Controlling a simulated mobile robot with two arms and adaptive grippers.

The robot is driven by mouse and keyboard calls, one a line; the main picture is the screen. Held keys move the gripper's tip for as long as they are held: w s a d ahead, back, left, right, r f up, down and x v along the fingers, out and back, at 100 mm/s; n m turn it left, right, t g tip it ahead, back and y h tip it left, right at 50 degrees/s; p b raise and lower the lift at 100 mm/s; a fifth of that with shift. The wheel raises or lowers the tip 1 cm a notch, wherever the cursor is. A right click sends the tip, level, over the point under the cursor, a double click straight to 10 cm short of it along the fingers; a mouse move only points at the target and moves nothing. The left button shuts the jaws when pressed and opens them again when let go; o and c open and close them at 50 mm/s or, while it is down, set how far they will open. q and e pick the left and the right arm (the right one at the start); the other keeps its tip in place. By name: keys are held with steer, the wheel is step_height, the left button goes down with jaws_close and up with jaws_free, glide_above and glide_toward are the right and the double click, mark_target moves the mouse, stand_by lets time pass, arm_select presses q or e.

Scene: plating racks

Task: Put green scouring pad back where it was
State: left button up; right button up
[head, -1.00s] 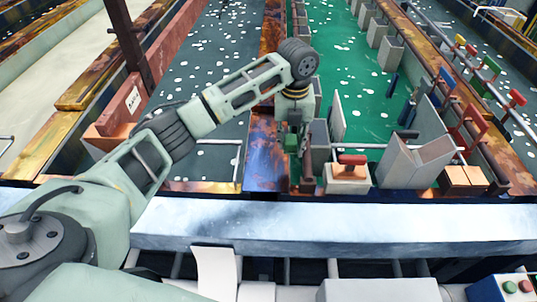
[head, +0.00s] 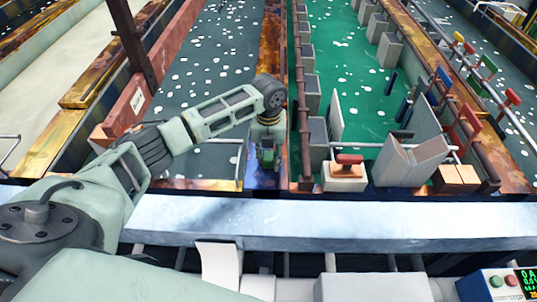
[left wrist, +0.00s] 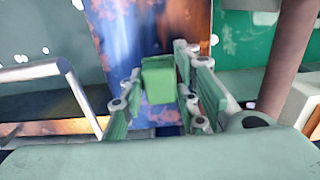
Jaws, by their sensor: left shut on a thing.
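My left gripper (head: 267,162) is above the rusty blue-and-orange divider (head: 266,182) between two tanks, left of the brown pipe rail. In the left wrist view its fingers (left wrist: 160,98) are shut on the green scouring pad (left wrist: 158,80), a small plain green block. The pad's lower part is hidden, and the divider shows beneath and beyond it, blurred. I cannot tell whether the pad touches the divider. My right gripper is not in view.
The brown pipe rail (head: 305,120) runs close by on the right. A white block with a red handle (head: 346,172) and a pale open bin (head: 410,160) stand right of it. A dark speckled tank (head: 200,80) lies left. A pale ledge (head: 330,222) crosses in front.

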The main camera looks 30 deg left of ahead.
arm_select(q)
steer(key=shift+f, duration=0.15)
steer(key=o, duration=1.1)
